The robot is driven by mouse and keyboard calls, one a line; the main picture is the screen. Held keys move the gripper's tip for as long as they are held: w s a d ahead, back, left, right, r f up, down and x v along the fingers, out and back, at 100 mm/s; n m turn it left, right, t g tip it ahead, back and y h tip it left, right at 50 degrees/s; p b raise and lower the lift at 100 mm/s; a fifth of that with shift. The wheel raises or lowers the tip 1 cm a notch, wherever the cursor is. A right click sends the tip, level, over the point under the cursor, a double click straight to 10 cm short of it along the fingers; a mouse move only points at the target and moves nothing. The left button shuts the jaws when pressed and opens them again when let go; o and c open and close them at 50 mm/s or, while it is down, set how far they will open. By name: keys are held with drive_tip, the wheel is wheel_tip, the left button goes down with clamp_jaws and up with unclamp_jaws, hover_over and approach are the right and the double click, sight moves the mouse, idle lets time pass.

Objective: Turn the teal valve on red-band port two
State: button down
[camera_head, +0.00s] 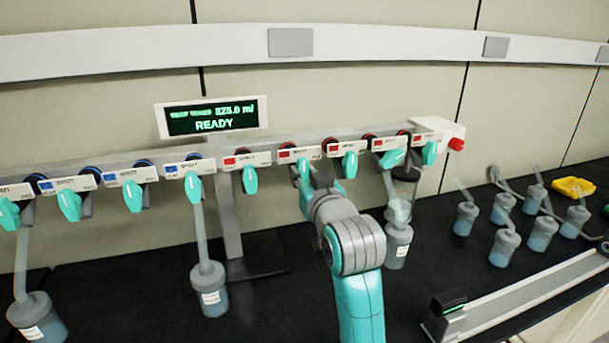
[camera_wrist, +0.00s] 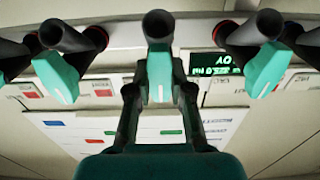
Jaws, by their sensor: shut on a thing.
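A row of teal valves hangs from a manifold of ports, some with blue and some with red label bands. The teal valve (camera_head: 304,170) at the second red-band port from the left is partly hidden by my gripper (camera_head: 307,182). In the wrist view this valve (camera_wrist: 159,72) stands between the two dark fingers of my gripper (camera_wrist: 159,95), which is shut on it. The valve points roughly along the fingers. The second red-band label (camera_head: 297,154) shows just above it in the head view.
Neighbouring teal valves hang close on the left (camera_head: 250,180) and right (camera_head: 351,165). A display (camera_head: 212,118) reads READY. Flasks hang at the left (camera_head: 208,290) and right (camera_head: 397,243). Several loose flasks (camera_head: 504,247) stand on the black bench at right, beyond a grey rail (camera_head: 530,290).

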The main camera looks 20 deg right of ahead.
drive_tip(key=shift+f, duration=0.1)
drive_tip(key=c, duration=1.3)
unclamp_jaws()
drive_tip(key=s, duration=1.2)
